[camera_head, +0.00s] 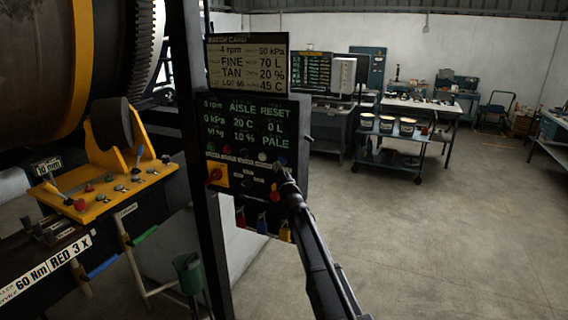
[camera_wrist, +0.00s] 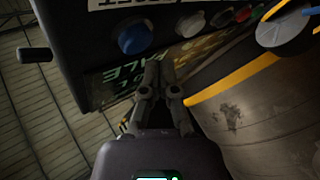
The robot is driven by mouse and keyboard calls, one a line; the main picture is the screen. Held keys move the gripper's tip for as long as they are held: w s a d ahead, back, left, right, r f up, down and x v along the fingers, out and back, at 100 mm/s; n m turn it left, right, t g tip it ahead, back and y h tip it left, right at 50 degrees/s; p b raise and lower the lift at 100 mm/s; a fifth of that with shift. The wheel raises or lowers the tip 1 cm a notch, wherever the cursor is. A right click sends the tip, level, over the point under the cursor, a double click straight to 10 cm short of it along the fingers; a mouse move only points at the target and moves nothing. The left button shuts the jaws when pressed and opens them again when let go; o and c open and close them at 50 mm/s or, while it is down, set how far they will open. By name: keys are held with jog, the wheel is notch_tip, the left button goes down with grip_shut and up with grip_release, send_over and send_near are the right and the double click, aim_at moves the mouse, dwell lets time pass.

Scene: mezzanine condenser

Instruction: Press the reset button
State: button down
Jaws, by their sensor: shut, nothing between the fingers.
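The dark control panel (camera_head: 232,200) stands upright on a black post in the head view. Its display (camera_head: 245,125) shows green text, including "AISLE RESET" and "PALE". Below the text is a row of small round buttons, among them a red one (camera_head: 227,150) and a blue one (camera_head: 283,160). The wrist view shows this row from close by, with the blue button (camera_wrist: 135,38) and a white button (camera_wrist: 190,25). I cannot read which one is marked reset. My gripper (camera_head: 281,173) is shut and empty, just below the blue button in the head view. Its fingertips (camera_wrist: 159,62) appear apart from the buttons.
A red rotary switch on a yellow plate (camera_head: 216,176) and hanging padlocks (camera_head: 262,222) sit lower on the panel. A yellow lever console (camera_head: 100,190) and large drum (camera_head: 50,60) stand left. A trolley with tubs (camera_head: 390,145) stands behind. The floor at right is clear.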

jog(key=shift+w, duration=0.15)
dwell(0.5)
jog(key=shift+w+d, duration=0.15)
jog(key=shift+w, duration=0.3)
jog(key=shift+w+d, duration=0.15)
jog(key=shift+w, duration=0.25)
dwell(1.1)
jog(key=shift+s, duration=0.1)
jog(key=shift+s+a, duration=0.3)
jog(key=shift+s, duration=0.4)
jog(key=shift+s, duration=0.15)
dwell(0.4)
jog(key=shift+s+a, duration=0.3)
jog(key=shift+s, duration=0.45)
jog(key=shift+s+a, duration=0.25)
jog(key=shift+s, duration=0.5)
jog(key=shift+s+a, duration=0.3)
jog(key=shift+s, duration=0.45)
